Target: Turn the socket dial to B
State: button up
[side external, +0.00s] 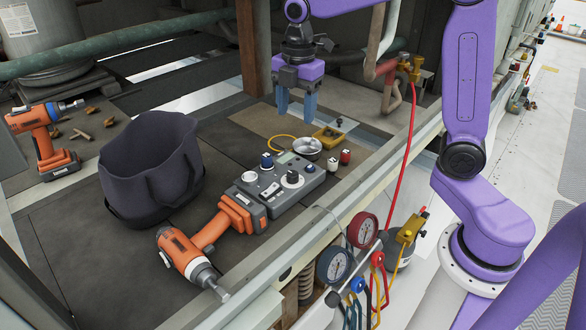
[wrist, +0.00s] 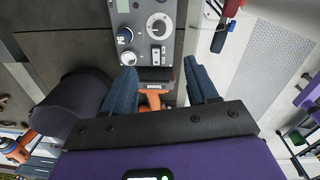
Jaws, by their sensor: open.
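A grey control box (side external: 272,192) lies on the dark deck. It also shows in the wrist view (wrist: 139,47). A white-topped knob (side external: 250,177) also sits on the box, seen in the wrist view (wrist: 127,58). I cannot read the labels, the dial's setting, or which knob is the socket dial. My gripper (side external: 296,106) is open and empty, pointing down above and behind the box, apart from it. Its fingers show in the wrist view (wrist: 162,72).
An orange drill (side external: 205,240) lies against the box's near end. A dark bag (side external: 150,165) stands left. Gauges (side external: 335,264) hang in front.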

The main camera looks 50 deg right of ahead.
aim_at(293, 173)
jog(key=f, duration=1.1)
jog(key=w+f, duration=0.1)
jog(key=f, duration=0.5)
jog(key=shift+f, duration=0.2)
jog(key=c, duration=1.1)
